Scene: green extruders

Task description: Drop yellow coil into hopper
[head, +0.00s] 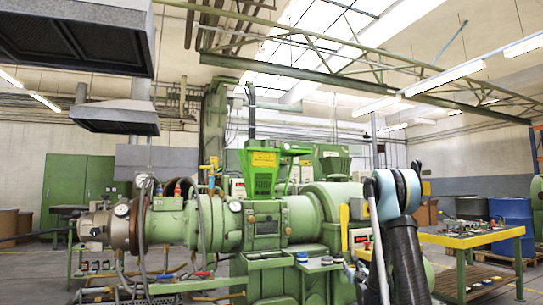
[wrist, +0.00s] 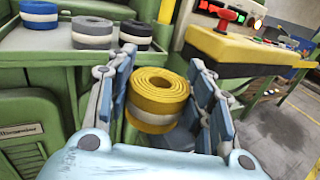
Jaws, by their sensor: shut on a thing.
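The yellow coil (wrist: 158,92), with a pale band round its middle, sits between the two blue-grey fingers of my gripper (wrist: 162,66) in the wrist view. My gripper is shut on it, and the coil's spiral top faces up. In the head view, my arm stands at right of centre and the fingers and coil cannot be made out. A bright green hopper (head: 263,180) with a yellow label stands on top of the green extruder (head: 215,222), left of my arm. A darker green funnel (head: 333,165) stands behind it to the right.
Blue, grey and dark coils (wrist: 93,30) rest on a grey tray (wrist: 22,42) left of my gripper. A yellow control box (wrist: 230,50) with buttons is at the right. A yellow-topped table (head: 470,240) and blue drums (head: 510,212) stand further right. Grey hoods hang above at left.

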